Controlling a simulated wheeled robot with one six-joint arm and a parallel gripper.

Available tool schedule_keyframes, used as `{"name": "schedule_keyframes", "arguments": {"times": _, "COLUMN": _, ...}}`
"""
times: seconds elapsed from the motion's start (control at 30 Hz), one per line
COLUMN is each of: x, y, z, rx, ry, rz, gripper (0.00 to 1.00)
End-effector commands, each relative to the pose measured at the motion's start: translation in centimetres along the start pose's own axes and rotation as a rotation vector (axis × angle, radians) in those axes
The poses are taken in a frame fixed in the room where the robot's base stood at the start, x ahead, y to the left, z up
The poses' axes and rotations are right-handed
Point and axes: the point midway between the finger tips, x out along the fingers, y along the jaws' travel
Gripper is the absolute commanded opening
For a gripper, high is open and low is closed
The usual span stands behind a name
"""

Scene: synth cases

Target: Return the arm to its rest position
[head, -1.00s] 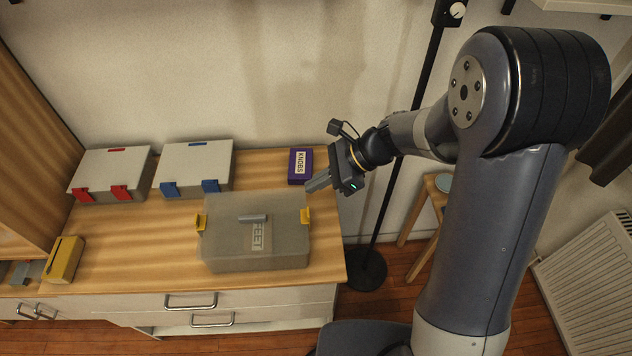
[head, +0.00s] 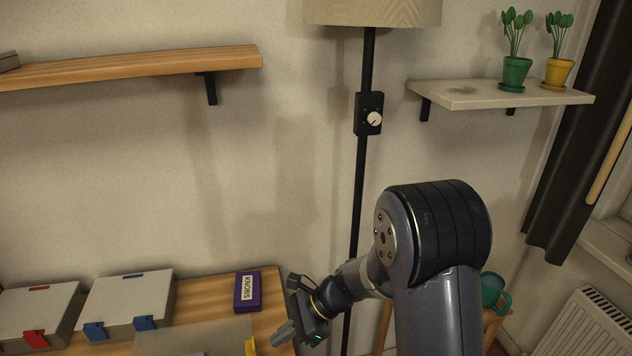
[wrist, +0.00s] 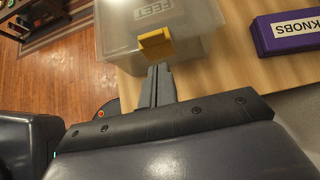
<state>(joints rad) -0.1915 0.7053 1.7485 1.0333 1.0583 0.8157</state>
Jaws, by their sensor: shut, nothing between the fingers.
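My gripper (head: 283,334) is at the lower middle of the head view, over the right end of the wooden worktop (head: 208,292). Its fingers are together and hold nothing. In the wrist view my gripper (wrist: 160,72) points toward the yellow latch (wrist: 156,44) of a clear box (wrist: 188,22) labelled FEET. I cannot tell from the wrist view how far the fingertips are from the latch. My arm is bent, with its elbow high at the right of the head view.
A purple KNOBS box (head: 247,292) lies near the gripper. Blue-latched (head: 128,302) and red-latched (head: 38,312) cases stand left. A lamp pole (head: 361,170) rises behind the arm. A wooden shelf (head: 130,68) and a plant shelf (head: 490,95) are on the wall. A teal mug (head: 492,290) stands right.

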Motion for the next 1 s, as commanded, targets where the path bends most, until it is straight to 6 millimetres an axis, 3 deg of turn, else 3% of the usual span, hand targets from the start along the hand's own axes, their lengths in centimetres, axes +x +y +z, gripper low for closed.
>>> {"name": "schedule_keyframes", "arguments": {"times": 0.1, "x": 1.0, "y": 0.0, "z": -2.1, "rx": 0.002, "ry": 0.0, "rz": 0.0, "gripper": 0.0}}
{"name": "schedule_keyframes", "arguments": {"times": 0.3, "x": 1.5, "y": -0.1, "z": -3.7, "rx": -0.001, "ry": -0.001, "rz": -0.001, "gripper": 0.0}}
{"name": "schedule_keyframes", "arguments": {"times": 0.77, "x": 1.5, "y": 0.0, "z": -3.9, "rx": -0.001, "ry": -0.001, "rz": 0.0, "gripper": 0.0}}
{"name": "schedule_keyframes", "arguments": {"times": 1.0, "x": 0.8, "y": 0.0, "z": -2.4, "rx": -0.003, "ry": 0.0, "rz": 0.0, "gripper": 0.0}}
